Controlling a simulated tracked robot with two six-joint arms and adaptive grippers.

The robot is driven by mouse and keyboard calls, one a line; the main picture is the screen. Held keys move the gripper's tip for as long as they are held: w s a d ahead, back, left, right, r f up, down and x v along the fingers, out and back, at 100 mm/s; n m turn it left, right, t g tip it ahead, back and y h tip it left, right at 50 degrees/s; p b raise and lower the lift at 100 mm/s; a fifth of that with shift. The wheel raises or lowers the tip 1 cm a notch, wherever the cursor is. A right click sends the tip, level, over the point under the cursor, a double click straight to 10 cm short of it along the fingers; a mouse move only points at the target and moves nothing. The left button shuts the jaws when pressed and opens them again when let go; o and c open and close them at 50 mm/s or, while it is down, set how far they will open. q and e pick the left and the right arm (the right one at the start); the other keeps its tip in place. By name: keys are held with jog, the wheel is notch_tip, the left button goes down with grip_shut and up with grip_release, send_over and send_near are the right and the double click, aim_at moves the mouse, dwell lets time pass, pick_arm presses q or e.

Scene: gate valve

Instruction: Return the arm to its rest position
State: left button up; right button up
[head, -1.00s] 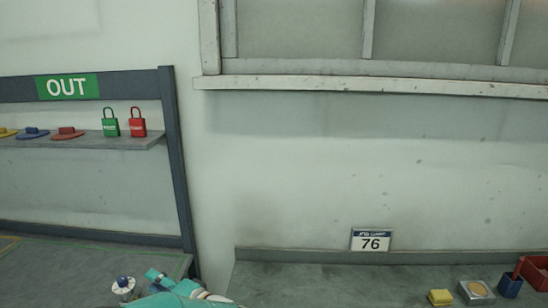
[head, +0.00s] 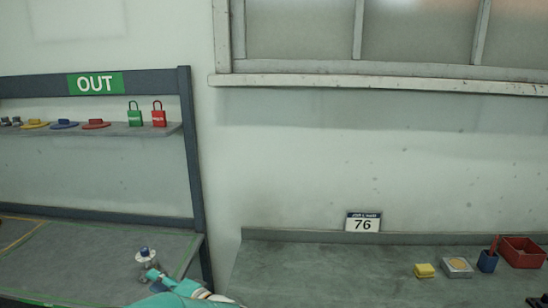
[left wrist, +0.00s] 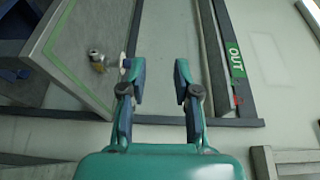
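My left arm comes in at the bottom of the head view, with its teal gripper (head: 158,280) low over the left bench. In the left wrist view the two fingers of my left gripper (left wrist: 156,75) stand apart with nothing between them. My right gripper is in neither view.
The left bench (head: 60,260) has a rack with an OUT sign (head: 95,83), padlocks (head: 158,114) and coloured discs (head: 96,124). The right bench (head: 330,270) holds a yellow block (head: 425,270), a metal tray (head: 457,267), a blue cup (head: 488,261) and a red bin (head: 522,252).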

pick_arm(q)
jog(key=s+d+f+m+g+h+b, duration=0.15)
jog(key=s+f+g+h, duration=0.4)
jog(key=f, duration=0.85)
jog(key=s+f+m+g+h+b, duration=0.1)
jog(key=s+f+g+h+b, duration=0.15)
jog(key=s+f, duration=0.9)
jog(key=s+d+f+n+h+b, duration=0.3)
jog(key=s+d+f+n+h, duration=0.2)
jog(key=f, duration=0.4)
jog(key=s+d+f+n+h+b, duration=0.3)
jog(key=s+d+f+n+h, duration=0.2)
jog(key=s+d+f, duration=0.4)
jog(key=shift+s+h, duration=0.3)
jog(key=shift+h, duration=0.6)
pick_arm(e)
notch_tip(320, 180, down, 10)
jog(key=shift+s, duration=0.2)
